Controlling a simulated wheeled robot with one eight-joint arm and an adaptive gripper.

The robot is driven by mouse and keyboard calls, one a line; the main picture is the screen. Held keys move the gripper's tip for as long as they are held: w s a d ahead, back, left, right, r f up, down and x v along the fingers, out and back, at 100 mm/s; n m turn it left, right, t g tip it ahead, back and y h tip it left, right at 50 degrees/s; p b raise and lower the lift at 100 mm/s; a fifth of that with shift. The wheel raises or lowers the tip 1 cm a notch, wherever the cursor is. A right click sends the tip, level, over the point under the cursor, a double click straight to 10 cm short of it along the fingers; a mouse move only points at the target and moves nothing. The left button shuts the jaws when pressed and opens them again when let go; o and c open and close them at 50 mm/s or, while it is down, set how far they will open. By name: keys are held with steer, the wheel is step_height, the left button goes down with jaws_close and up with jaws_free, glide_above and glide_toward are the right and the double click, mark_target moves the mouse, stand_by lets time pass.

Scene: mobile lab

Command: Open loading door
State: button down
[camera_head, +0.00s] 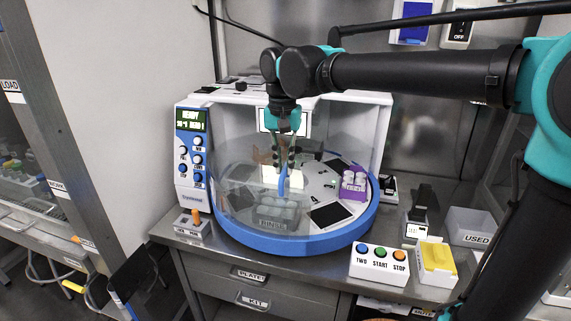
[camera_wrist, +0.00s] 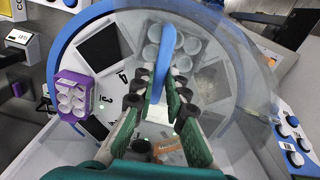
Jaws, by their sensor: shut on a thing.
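The white bench machine stands on the steel counter, with a round blue-rimmed deck (camera_head: 345,235) in front. A clear curved loading door (camera_head: 235,190) covers the left and front part of the deck. Its blue handle (camera_head: 284,184) is upright near the middle of the deck. The handle also shows in the wrist view (camera_wrist: 165,50). My gripper (camera_head: 283,165) comes down from above, its green fingers (camera_wrist: 160,92) shut on the handle, one on each side. The right part of the deck, with a purple tube rack (camera_head: 353,184), looks uncovered.
A control panel (camera_head: 191,150) with blue knobs is on the machine's left, its screen reading READY. On the counter stand an orange toggle box (camera_head: 194,224), a button box (camera_head: 380,264), a yellow-topped box (camera_head: 436,262) and a USED bin (camera_head: 470,228). My arm crosses above the right side.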

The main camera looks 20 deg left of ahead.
steer(key=shift+w, duration=0.1)
steer(key=c, duration=1.5)
jaws_free()
steer(key=shift+c, duration=0.2)
steer(key=shift+r, duration=0.1)
step_height(320, 180, up, 12)
steer(key=shift+a, duration=0.1)
